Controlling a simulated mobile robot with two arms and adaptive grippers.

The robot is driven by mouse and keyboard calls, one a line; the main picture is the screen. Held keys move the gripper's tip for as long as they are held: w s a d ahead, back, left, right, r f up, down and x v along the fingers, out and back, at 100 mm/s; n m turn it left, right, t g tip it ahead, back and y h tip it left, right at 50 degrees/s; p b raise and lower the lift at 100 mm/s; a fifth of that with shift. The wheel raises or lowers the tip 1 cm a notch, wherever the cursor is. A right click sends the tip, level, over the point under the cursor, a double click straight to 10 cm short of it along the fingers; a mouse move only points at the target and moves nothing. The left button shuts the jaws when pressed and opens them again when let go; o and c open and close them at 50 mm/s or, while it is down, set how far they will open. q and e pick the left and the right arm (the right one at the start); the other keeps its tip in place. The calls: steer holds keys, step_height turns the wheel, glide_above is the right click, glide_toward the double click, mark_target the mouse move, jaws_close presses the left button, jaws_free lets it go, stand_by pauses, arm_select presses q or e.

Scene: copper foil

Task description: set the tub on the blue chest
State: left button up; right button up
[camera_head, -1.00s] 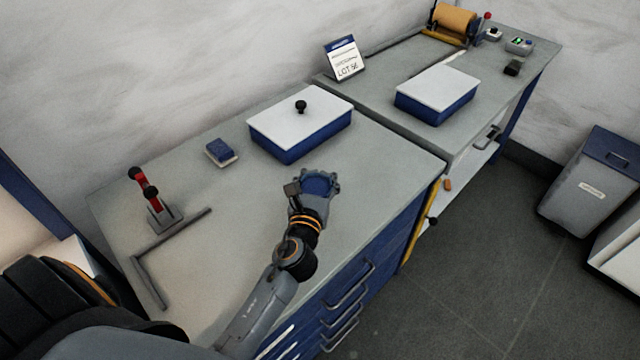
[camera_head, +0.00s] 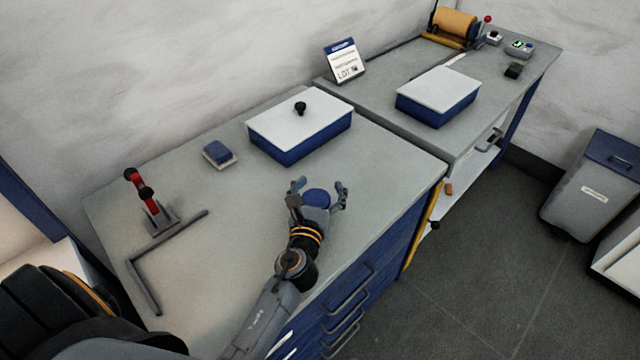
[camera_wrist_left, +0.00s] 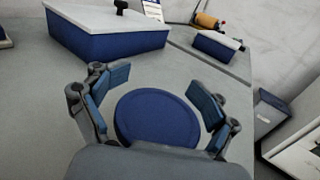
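The tub (camera_head: 316,198) is a small round blue thing, seen from above, on the grey top near the front edge of the blue chest (camera_head: 385,255) of drawers. My left gripper (camera_head: 320,186) is open around the tub, with its fingers spread on either side. In the left wrist view the tub's round blue top (camera_wrist_left: 157,120) sits between the spread finger pads of the left gripper (camera_wrist_left: 160,86), which stand off from it. The tub's lower part is hidden by the hand. My right gripper is not in view.
A blue box with a white lid and black knob (camera_head: 300,130) stands behind the tub. A blue block (camera_head: 218,154), a red-handled clamp (camera_head: 150,200) and a grey angle bar (camera_head: 150,255) lie to the left. Another white-lidded box (camera_head: 438,97) stands on the farther bench.

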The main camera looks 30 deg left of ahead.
arm_select(q)
steer(key=shift+r, duration=0.1)
steer(key=shift+s, duration=0.1)
steer(key=b+v, duration=0.2)
steer(key=v, duration=0.8)
steer(key=shift+s+d+b, duration=0.1)
steer(key=shift+s+b, duration=0.15)
steer(key=shift+b, duration=0.05)
steer(key=shift+s+d, duration=0.15)
steer(key=shift+s, duration=0.45)
steer(key=shift+r, duration=0.1)
